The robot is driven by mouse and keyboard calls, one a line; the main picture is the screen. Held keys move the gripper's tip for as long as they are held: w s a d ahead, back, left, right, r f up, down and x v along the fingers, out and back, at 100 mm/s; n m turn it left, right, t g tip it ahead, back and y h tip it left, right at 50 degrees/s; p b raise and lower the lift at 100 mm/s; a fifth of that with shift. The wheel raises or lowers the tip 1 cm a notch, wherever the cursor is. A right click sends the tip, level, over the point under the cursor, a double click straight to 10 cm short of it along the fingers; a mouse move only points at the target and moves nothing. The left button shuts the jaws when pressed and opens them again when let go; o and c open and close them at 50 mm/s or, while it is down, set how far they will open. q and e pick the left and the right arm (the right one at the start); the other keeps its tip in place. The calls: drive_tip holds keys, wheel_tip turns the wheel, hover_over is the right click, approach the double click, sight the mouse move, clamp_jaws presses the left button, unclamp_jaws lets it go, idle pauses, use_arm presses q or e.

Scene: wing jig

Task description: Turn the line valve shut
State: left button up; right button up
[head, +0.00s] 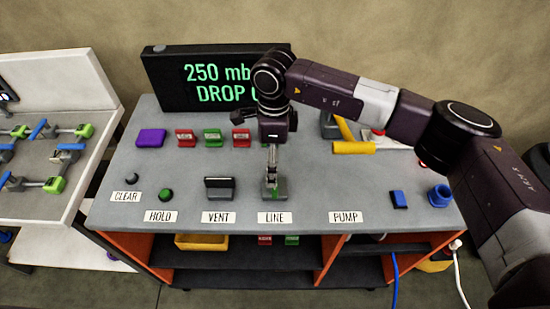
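The line valve (282,190) is a small grey block with a green mark on its front, behind the LINE label (275,218) on the grey bench top. My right arm comes in from the right, and its gripper (271,177) points straight down onto the valve. The fingers look narrow and reach the valve's top. They hide the handle, so its angle and whether the fingers are closed on it cannot be told. My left gripper is not in view.
The vent valve (219,188) with a dark handle stands to the left. Knobs marked CLEAR (132,179) and HOLD (166,194) lie farther left. A display (200,75) reading "250 mb" and "DROP" stands behind, partly covered by my arm. Coloured clips and yellow tools lie toward the back.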

drive_tip(key=shift+w+d+r, duration=0.1)
drive_tip(key=shift+w+d, duration=0.2)
drive_tip(key=shift+d, duration=0.15)
drive_tip(key=shift+s+f+p, duration=1)
drive_tip(key=shift+f+p, duration=0.05)
drive_tip(key=shift+f, duration=0.15)
wheel_tip(320, 180, down, 3)
drive_tip(key=shift+w+r+p, duration=0.15)
drive_tip(key=shift+p, duration=0.3)
drive_tip(key=shift+w+f, duration=0.15)
drive_tip(key=shift+f, duration=0.8)
drive_tip(key=c, duration=0.9)
drive_tip(key=shift+c, duration=1.2)
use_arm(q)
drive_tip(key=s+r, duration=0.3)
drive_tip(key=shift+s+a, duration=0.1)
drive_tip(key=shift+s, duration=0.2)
